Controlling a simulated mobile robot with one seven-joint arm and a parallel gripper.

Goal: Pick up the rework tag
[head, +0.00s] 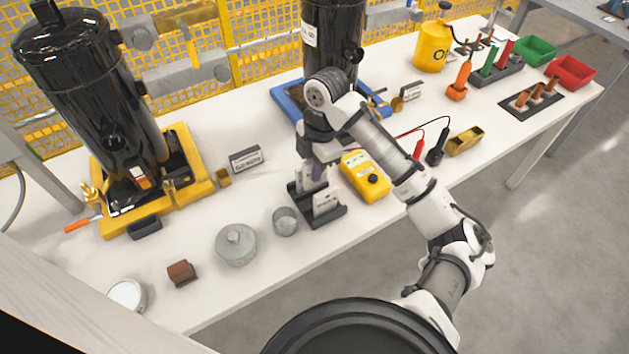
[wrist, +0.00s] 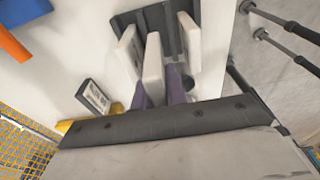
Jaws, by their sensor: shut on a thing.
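Several white upright tags stand in a dark slotted rack (head: 330,218); the rack (wrist: 183,35) also shows in the wrist view. My gripper (head: 316,174) points down over the rack. In the wrist view its purple fingers (wrist: 160,92) are shut on the middle white tag (wrist: 153,62). Another white tag (wrist: 128,53) stands to its left and one (wrist: 190,45) to its right. No lettering on the tags is readable, so I cannot tell from marks which is the rework tag. Whether the held tag's lower end is still in its slot is unclear.
A yellow meter (head: 364,178) lies close right of the rack. A small sign (head: 246,159) and black compressors (head: 85,100) stand behind. The table's front edge is near.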

